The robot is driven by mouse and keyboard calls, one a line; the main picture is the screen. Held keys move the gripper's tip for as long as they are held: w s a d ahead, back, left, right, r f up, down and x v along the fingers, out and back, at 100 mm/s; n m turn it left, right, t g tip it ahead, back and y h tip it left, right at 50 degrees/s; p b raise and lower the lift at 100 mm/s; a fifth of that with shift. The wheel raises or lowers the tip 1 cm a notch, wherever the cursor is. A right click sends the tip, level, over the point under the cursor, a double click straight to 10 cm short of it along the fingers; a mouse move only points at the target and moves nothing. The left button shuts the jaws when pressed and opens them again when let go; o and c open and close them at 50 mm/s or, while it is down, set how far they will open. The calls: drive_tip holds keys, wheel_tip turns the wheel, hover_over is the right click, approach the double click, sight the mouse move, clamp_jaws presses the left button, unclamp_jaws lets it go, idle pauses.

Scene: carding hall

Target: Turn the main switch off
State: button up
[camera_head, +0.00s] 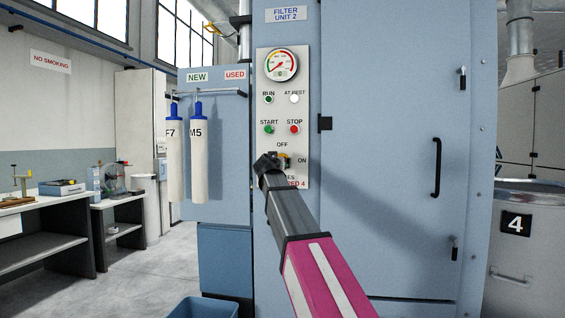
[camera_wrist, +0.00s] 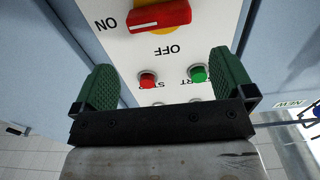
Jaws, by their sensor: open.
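The main switch is a red bar handle (camera_wrist: 160,16) on a yellow disc, on the white control panel of the filter unit. In the head view, the switch (camera_head: 286,161) is partly hidden by my gripper (camera_head: 268,163). My gripper is in front of the panel's lower part. In the wrist view its green-padded jaws (camera_wrist: 163,62) are wide apart and empty, and the handle is beyond them, apart from them.
The green START button (camera_head: 269,129) and red STOP button (camera_head: 294,129) are just above the switch. A gauge (camera_head: 281,65) tops the panel. Two white tubes (camera_head: 198,160) hang on a rail to the left. The cabinet door (camera_head: 385,110) has a black handle (camera_head: 436,167) on the right.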

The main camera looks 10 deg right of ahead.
drive_tip(key=x, duration=1)
drive_tip(key=shift+w+d+f, duration=0.1)
drive_tip(key=shift+w, duration=0.3)
drive_tip(key=c, duration=0.6)
